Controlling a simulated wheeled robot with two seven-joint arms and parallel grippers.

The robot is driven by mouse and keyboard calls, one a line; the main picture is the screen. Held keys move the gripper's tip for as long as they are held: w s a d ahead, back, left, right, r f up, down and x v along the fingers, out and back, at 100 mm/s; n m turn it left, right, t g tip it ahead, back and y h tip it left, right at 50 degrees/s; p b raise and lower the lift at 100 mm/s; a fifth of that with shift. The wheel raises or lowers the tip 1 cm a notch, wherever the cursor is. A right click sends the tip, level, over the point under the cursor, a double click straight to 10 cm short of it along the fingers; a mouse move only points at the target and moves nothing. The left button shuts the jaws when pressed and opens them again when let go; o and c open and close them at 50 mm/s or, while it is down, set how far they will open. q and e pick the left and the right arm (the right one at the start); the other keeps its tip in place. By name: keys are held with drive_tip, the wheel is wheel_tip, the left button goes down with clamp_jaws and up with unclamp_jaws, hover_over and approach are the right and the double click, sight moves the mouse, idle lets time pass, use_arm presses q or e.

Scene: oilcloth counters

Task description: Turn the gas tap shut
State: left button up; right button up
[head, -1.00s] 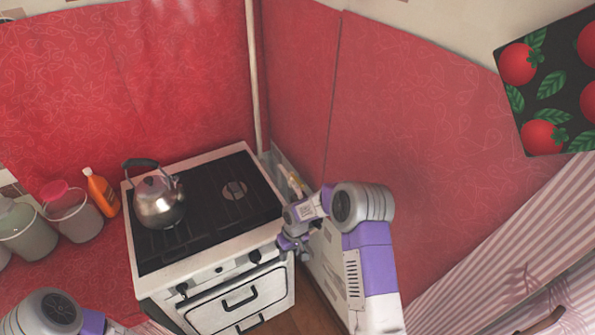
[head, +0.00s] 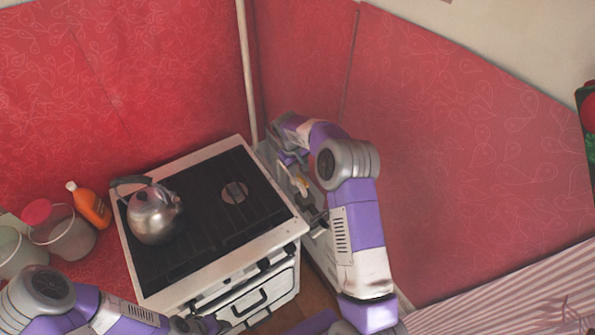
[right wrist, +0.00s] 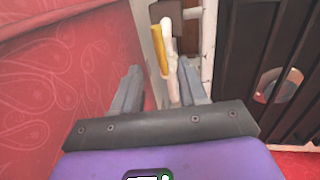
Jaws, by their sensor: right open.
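The gas tap, with a yellow lever (right wrist: 160,50), shows in the right wrist view beside a pale pipe (right wrist: 171,70), in the narrow gap between the red wall and the stove. In the head view a small yellowish part of it (head: 302,185) shows right of the stove. My right gripper (head: 289,159) is in that gap, pointing down. In the right wrist view its two grey fingers (right wrist: 160,78) are apart, with the lever ahead between them and no clear contact. My left gripper (head: 205,325) is low at the bottom edge, its jaws unclear.
The stove (head: 272,241) stands left of my right arm, with a kettle (head: 153,216) on it. An orange bottle (head: 91,208) and tubs (head: 68,236) stand further left. The red wall (head: 440,150) is close on the right.

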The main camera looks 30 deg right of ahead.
sight(303, 180)
drive_tip(key=f, duration=0.4)
drive_tip(key=d+f, duration=0.1)
drive_tip(key=f, duration=0.1)
drive_tip(key=shift+s+d, duration=0.1)
drive_tip(key=shift+s, duration=0.15)
clamp_jaws()
